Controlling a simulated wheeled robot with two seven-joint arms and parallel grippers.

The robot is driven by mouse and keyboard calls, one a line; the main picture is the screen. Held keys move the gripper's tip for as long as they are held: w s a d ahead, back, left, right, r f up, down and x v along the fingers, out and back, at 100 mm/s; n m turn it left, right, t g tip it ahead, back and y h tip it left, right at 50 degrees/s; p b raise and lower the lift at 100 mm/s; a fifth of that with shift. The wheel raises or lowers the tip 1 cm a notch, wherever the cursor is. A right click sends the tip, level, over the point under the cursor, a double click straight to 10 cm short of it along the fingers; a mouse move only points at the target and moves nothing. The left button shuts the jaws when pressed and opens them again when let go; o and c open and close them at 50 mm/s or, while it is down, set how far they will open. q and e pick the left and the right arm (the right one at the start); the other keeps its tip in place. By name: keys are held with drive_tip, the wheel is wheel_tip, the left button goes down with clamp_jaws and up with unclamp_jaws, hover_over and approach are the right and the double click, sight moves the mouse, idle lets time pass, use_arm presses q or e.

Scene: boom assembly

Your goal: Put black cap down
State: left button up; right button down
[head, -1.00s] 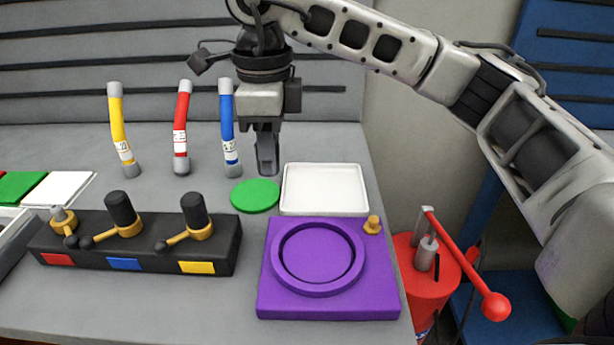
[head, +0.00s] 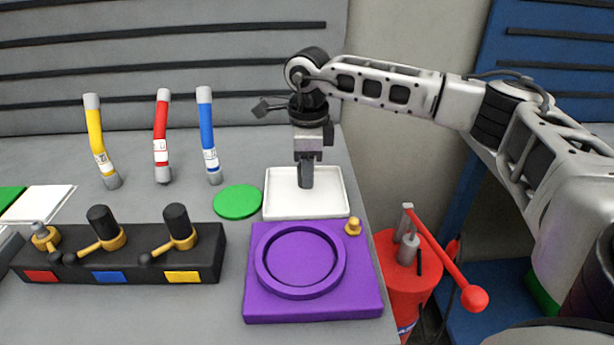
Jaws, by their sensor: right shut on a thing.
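My right gripper (head: 305,180) points straight down over the white tray (head: 280,212), its fingertips low inside the tray's outline. It is shut on a black cap, which I can hardly tell apart from the dark fingers. I cannot tell whether the cap touches the tray floor. The black block (head: 120,262) at the left front carries two other black caps, one in the middle (head: 102,221) and one on the right (head: 179,226). Its leftmost fitting (head: 44,236) shows a bare grey top. My left gripper is not in view.
A purple base (head: 258,308) with a round ring stands in front of the tray, a small brass piece (head: 352,226) on its corner. A green disc (head: 237,201) lies left of the tray. Yellow, red and blue tubes stand behind. A red canister (head: 400,285) stands off the table's right edge.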

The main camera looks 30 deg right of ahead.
drive_tip(key=shift+a+f, duration=0.1)
drive_tip(key=shift+f, duration=1)
drive_tip(key=shift+f, duration=0.15)
drive_tip(key=c, duration=1.1)
unclamp_jaws()
wheel_tip(320, 180, up, 12)
drive_tip(key=shift+r, duration=0.2)
